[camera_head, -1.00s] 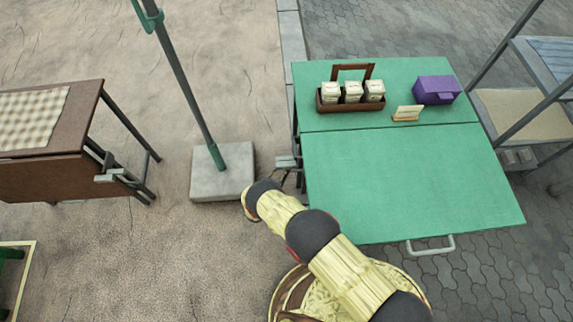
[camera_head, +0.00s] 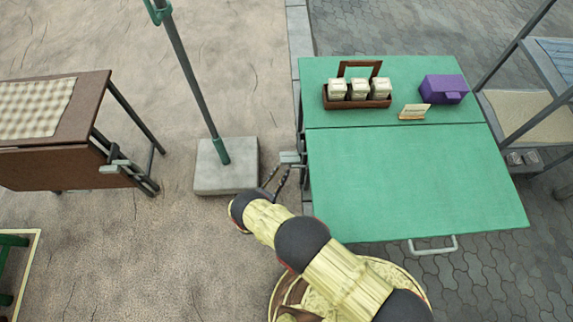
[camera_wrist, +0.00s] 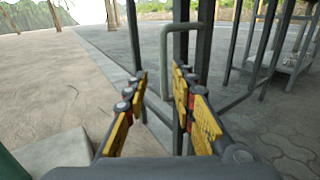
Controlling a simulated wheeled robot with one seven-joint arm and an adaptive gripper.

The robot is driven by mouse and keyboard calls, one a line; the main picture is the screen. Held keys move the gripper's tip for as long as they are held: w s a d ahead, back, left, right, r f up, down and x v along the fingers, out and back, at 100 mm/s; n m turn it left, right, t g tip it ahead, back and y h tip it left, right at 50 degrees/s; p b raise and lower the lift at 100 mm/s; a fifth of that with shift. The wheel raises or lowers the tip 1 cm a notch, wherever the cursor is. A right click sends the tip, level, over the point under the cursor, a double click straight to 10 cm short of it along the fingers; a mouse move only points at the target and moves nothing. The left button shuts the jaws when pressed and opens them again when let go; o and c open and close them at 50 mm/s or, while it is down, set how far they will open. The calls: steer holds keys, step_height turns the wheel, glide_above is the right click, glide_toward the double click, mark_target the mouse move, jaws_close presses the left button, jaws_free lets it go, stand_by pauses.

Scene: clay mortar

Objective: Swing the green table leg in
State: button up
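The green table (camera_head: 410,180) stands at the right in the head view, its near leaf level with the rest of the top. A grey handle (camera_head: 291,158) sticks out at its left side. In the wrist view a looped, upright handle (camera_wrist: 165,62) stands in front of dark upright leg bars (camera_wrist: 182,40). Most of the leg is hidden under the top in the head view. My gripper (camera_head: 278,178) is beside the table's left edge, just below the handle. In the wrist view my gripper (camera_wrist: 158,88) is open and empty, with the handle ahead between its fingers, seemingly beyond the tips.
A pole in a pale block (camera_head: 225,168) stands left of my gripper. A brown table (camera_head: 60,150) is farther left. On the green top are a brown caddy with jars (camera_head: 357,103), a small sign (camera_head: 414,111) and a purple box (camera_head: 444,88). Shelves (camera_head: 535,115) stand right.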

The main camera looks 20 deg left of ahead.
steer(key=v, duration=0.3)
steer(key=shift+s, duration=0.3)
steer(key=shift+s+a, duration=0.1)
stand_by(0.3)
